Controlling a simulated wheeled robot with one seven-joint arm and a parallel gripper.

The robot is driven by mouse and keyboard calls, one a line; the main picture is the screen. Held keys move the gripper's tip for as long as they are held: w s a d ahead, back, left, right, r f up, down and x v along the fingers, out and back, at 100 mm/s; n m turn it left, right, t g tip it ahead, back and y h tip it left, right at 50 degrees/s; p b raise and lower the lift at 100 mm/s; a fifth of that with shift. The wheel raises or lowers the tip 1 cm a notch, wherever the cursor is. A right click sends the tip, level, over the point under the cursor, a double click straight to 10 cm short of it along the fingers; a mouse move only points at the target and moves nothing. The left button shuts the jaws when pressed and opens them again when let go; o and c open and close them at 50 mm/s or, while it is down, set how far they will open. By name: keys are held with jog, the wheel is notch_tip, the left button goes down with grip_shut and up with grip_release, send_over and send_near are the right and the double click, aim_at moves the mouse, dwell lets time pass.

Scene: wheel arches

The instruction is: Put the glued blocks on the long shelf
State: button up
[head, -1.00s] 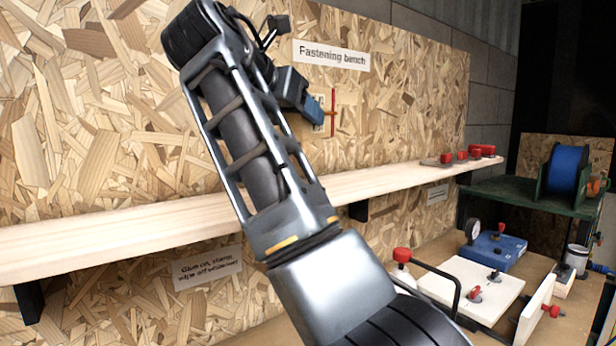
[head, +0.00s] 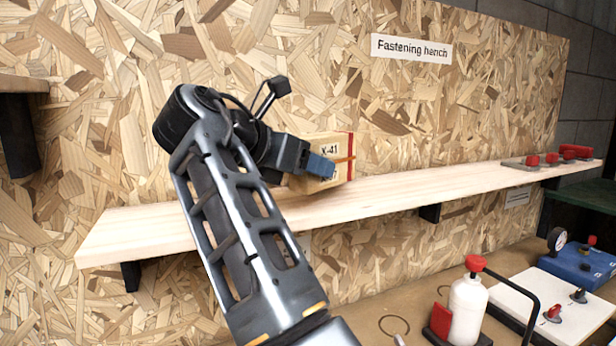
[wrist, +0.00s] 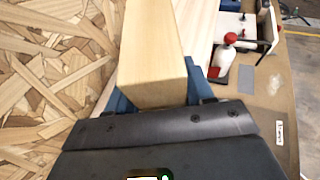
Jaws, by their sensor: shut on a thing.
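The glued blocks (head: 312,150) are a pale wooden piece marked "X-41" with a red line and an orange band. My gripper (head: 322,167) is shut on them from the left, with blue fingers on the near side. In the wrist view the blocks (wrist: 149,50) point away between my fingers (wrist: 155,92). The long shelf (head: 420,187) is a pale board along the chipboard wall. The blocks are at the shelf's middle, at or just above its top; I cannot tell whether they touch it.
Red-handled clamps (head: 550,158) lie at the shelf's right end. Below are a white bottle with a red cap (head: 468,305), a white board (head: 540,310) and a blue box (head: 580,262). A "Fastening bench" sign (head: 411,49) is above. The shelf between blocks and clamps is clear.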

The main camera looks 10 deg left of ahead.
aim_at(297, 179)
jog(key=shift+f, duration=1.35)
jog(key=shift+f, duration=0.2)
jog(key=o, duration=1.1)
jog(key=shift+r, duration=0.2)
jog(key=b+v, duration=0.1)
jog(key=v, duration=1.1)
jog(key=shift+b, duration=0.3)
